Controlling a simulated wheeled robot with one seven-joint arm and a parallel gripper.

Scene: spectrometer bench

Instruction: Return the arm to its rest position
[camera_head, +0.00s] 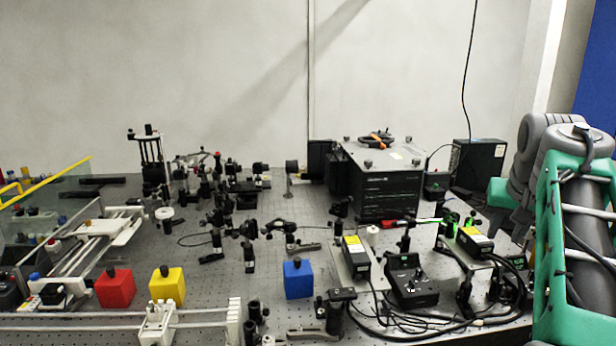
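My arm shows at the right edge of the head view, with grey links and a green frame, over the right end of the optical bench (330,215). My gripper is not in the picture, so its fingers and anything in them are hidden from me. The visible part of my arm stands apart from the black spectrometer box (390,192) on the bench.
A red block (115,290), a yellow block (167,288) and a blue block (298,281) stand at the front. Black optical mounts and cables fill much of the bench. A black control box (412,286) and a dark unit (478,160) stand nearer my arm.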

